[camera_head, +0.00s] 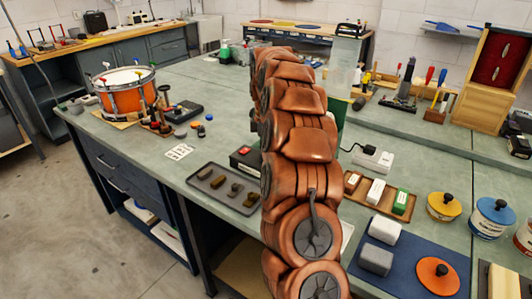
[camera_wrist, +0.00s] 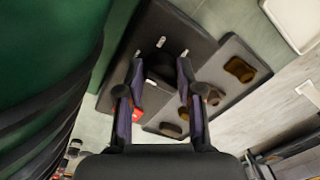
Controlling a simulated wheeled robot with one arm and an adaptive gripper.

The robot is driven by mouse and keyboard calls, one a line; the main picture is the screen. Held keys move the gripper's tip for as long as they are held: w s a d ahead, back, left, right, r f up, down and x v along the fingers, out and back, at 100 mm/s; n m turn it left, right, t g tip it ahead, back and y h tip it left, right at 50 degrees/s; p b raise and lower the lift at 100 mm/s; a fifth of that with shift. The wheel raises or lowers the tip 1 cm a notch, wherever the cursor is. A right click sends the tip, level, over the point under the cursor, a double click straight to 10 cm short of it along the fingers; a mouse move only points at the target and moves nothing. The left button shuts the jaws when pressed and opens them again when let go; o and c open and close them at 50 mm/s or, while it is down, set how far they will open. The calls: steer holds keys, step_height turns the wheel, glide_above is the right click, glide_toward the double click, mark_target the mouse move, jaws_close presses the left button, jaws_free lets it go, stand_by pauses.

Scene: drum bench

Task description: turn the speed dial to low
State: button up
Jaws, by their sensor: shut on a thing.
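The speed dial (camera_wrist: 160,66) is a dark round knob on top of a dark box (camera_wrist: 190,38) with small white marks around the knob. A red patch shows on the box's near side. My gripper (camera_wrist: 160,78) reaches over the box, with one finger on each side of the knob, and is shut on it. The knob's pointer and exact setting cannot be made out. In the head view the box (camera_head: 243,160) shows only in part to the left of my arm, which hides the dial and my gripper.
A grey tray (camera_head: 207,180) with several small brown pieces lies close beside the box. A large green surface (camera_wrist: 45,50) stands close on the left in the wrist view. An orange drum (camera_head: 127,95) stands farther left; blocks and jars occupy the right.

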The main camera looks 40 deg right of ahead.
steer(key=o, duration=1.2)
steer(key=shift+c, duration=0.2)
steer(key=shift+r, duration=0.1)
steer(key=r, duration=0.6)
steer(key=shift+w+d+r, duration=0.15)
steer(key=shift+w+r, duration=0.1)
steer(key=shift+r, duration=0.4)
